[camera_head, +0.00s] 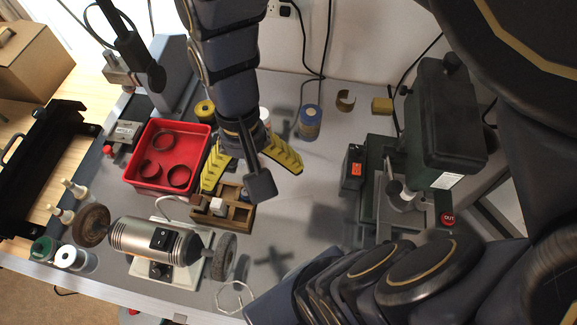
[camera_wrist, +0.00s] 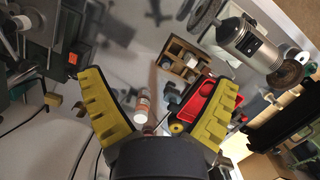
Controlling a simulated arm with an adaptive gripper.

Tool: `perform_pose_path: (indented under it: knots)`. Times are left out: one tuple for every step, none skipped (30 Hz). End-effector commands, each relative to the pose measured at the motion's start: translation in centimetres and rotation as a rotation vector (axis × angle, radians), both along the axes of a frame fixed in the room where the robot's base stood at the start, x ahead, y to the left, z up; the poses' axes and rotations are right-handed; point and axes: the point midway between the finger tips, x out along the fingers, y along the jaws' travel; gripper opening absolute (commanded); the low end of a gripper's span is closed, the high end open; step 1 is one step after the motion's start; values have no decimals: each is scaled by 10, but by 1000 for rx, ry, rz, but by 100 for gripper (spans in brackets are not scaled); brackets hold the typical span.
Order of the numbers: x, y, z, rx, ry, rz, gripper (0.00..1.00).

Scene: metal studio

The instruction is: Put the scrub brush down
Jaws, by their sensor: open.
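My gripper (camera_head: 250,178) hangs over the middle of the bench with its two yellow fingers spread wide apart. In the wrist view the open gripper (camera_wrist: 160,80) shows nothing clamped between its fingers. I cannot make out the scrub brush for certain in either view. A thin brownish strip (camera_wrist: 153,80) shows between the fingers in the wrist view, too unclear to name. The grey bench top (camera_head: 325,180) lies below the gripper. Part of the bench behind the fingers is hidden in the head view.
A red bin (camera_head: 140,178) with rings stands left of the gripper, a wooden organizer (camera_head: 240,218) just below it. A bench grinder (camera_head: 155,240) stands at front left, a green machine (camera_head: 440,125) at right. A blue can (camera_head: 310,122) stands behind. Bench space right of centre is clear.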

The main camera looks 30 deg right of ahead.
Motion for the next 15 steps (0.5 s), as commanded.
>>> perform_pose_path:
  knots:
    - [-12,-5,18,-24,-77,90,89]
    - [-21,-6,20,-24,-77,143,89]
    - [-32,-7,22,-22,-71,203,89]
    - [-39,-8,23,-21,-66,243,89]
    - [-45,-9,23,-19,-63,278,89]
    - [-51,-9,24,-17,-62,315,89]
    - [-54,-10,24,-15,-61,338,89]
    - [-57,-10,25,-14,-60,356,89]
    - [-59,-10,25,-12,-59,372,89]
    - [-60,-10,25,-12,-58,379,89]
    - [-60,-10,25,-11,-60,384,89]
    - [-61,-10,25,-11,-59,387,89]
    - [-61,-10,25,-10,-59,387,89]
    - [-61,-10,25,-10,-59,386,89]
    - [-61,-10,25,-10,-58,385,89]
